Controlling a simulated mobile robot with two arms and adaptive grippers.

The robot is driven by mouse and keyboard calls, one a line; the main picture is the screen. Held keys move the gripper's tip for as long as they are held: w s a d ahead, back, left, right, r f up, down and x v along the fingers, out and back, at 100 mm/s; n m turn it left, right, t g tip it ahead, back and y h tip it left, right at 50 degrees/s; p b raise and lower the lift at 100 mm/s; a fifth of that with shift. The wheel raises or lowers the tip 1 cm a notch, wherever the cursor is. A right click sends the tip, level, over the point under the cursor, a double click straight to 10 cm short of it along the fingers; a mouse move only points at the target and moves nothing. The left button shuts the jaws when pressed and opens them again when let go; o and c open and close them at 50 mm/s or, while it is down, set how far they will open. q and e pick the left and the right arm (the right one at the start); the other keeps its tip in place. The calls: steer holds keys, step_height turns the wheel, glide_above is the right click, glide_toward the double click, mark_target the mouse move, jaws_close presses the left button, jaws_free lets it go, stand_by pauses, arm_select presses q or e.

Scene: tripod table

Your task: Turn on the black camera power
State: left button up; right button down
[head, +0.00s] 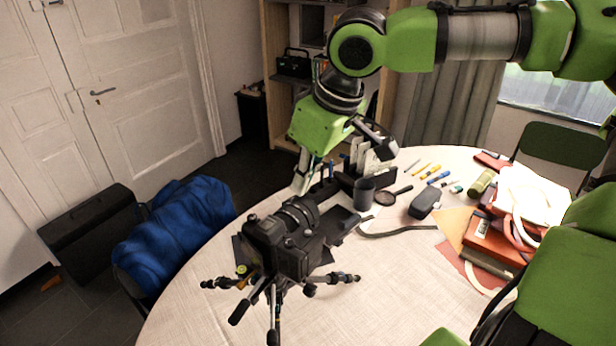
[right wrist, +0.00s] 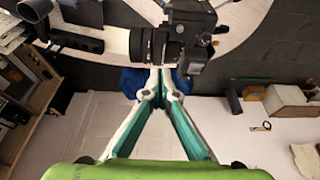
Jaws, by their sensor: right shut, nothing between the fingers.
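The black camera (head: 280,245) stands on a small black tripod (head: 272,300) near the table's front left edge. Its lens points up and right in the head view. My right gripper (head: 300,184) is shut and empty, a little above and behind the camera's lens in the head view. In the right wrist view the closed fingertips (right wrist: 161,74) lie just beside the camera body (right wrist: 188,38) in the picture; I cannot tell whether they touch it. The power control is too small to make out. My left gripper is not in view.
The round table (head: 390,290) also bears a dark cup (head: 364,194), a magnifying glass (head: 392,196), a dark case (head: 424,204), pens and a pile of books (head: 490,240). A blue bag (head: 172,232) lies left of the table. The front middle tabletop is clear.

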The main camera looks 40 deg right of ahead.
mark_target(290, 212)
steer(key=x, duration=0.6)
steer(key=shift+f, duration=0.2)
steer(key=shift+s+r+p, duration=0.1)
steer(key=shift+s+p, duration=0.25)
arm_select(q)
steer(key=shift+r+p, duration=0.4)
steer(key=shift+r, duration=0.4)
arm_select(e)
steer(key=s, duration=0.1)
steer(key=s+d, duration=0.1)
steer(key=s, duration=0.1)
steer(key=shift+d, duration=0.15)
